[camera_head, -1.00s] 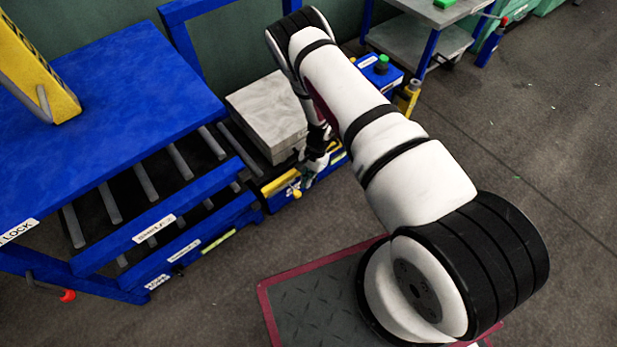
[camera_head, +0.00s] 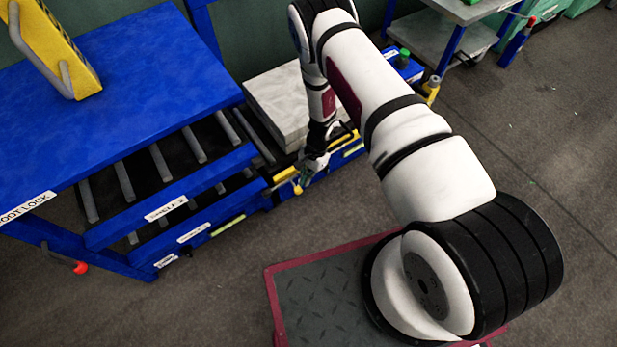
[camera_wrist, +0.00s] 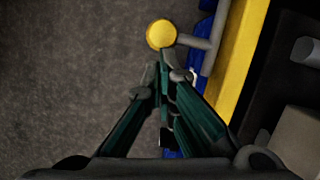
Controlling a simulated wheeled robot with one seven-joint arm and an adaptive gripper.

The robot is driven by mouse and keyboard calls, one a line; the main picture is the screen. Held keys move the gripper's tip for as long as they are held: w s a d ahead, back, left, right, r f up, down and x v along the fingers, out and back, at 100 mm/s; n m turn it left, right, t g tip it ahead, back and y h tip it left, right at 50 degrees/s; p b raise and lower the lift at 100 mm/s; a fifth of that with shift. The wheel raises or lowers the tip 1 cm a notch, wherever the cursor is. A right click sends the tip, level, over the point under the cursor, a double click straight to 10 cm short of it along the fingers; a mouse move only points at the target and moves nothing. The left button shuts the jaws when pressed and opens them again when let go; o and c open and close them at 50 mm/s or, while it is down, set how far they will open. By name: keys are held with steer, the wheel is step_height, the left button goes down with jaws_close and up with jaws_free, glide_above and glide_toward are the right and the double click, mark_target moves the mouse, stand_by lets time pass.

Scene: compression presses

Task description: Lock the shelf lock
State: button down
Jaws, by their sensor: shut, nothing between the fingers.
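The lock handle shows in the wrist view as a yellow round knob (camera_wrist: 161,34) on a short grey rod (camera_wrist: 196,42) beside a yellow panel (camera_wrist: 238,62). In the head view the small yellow knob (camera_head: 298,190) is at the front of the blue shelf unit. My gripper (camera_head: 308,178) is by that knob. In the wrist view my gripper (camera_wrist: 166,62) has its green fingers together and empty, with the tips just below the knob. I cannot tell whether the tips touch it.
A blue table (camera_head: 120,90) with rollers beneath stands at the left. A red-ended lever (camera_head: 80,267) sticks out under its label. A grey block (camera_head: 285,100) sits behind my gripper. A grey trolley (camera_head: 450,45) is at the back. Floor at the right is clear.

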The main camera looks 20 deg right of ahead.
steer(key=shift+r, duration=0.1)
steer(key=p+v, duration=0.5)
steer(key=v, duration=0.4)
steer(key=shift+r, duration=0.4)
steer(key=shift+w+d, duration=0.1)
